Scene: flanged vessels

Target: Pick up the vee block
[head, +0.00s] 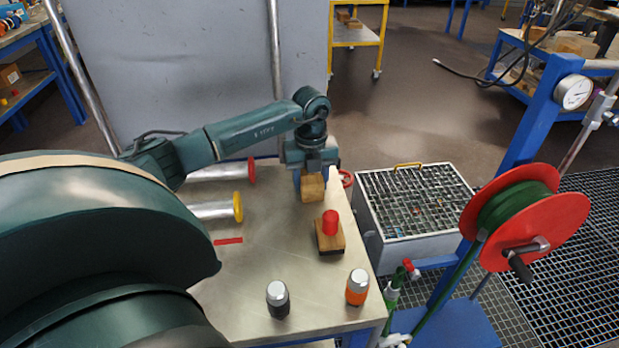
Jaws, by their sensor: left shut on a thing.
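The vee block (313,188) is a small wooden block near the back right part of the metal table. My left gripper (312,174) points down from above and is shut on it. The fingertips are partly hidden by the gripper body and the block. I cannot tell whether the block touches the table or hangs just above it. The notch of the block does not show clearly. My right gripper is not in view.
A wooden block with a red cylinder (330,224) stands just in front of the vee block. Black (278,300) and orange (357,288) bottles stand at the table's front. Pipes with yellow (238,208) and red (252,171) flanges lie left. A hose reel (520,215) stands right.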

